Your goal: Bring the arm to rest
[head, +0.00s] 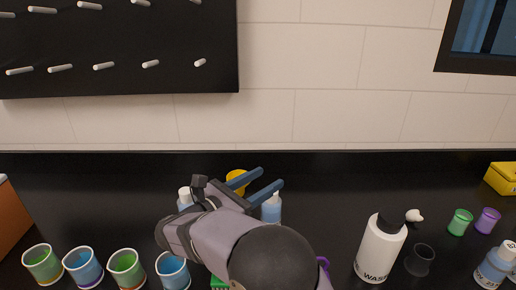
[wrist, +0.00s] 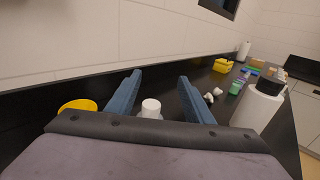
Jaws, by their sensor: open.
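My arm reaches over the black counter in the head view, with my gripper (head: 268,180) above the counter toward the back wall. Its two blue fingers are apart, pointing to the upper right, with nothing held between them. In the wrist view my gripper (wrist: 160,78) also shows its fingers spread. A white cap (wrist: 151,107) of a bottle shows beyond and between them in that view, apart from the fingers. In the head view a pale blue bottle (head: 271,210) stands just below the fingertips and a yellow object (head: 236,178) is partly hidden behind the gripper.
Several cups stand at the left, including a green one (head: 125,268). A white wash bottle (head: 380,250) and dark cup (head: 420,260) stand at the right. A dark pegboard (head: 120,85) hangs on the wall. Clear counter (head: 330,195) lies right of the gripper.

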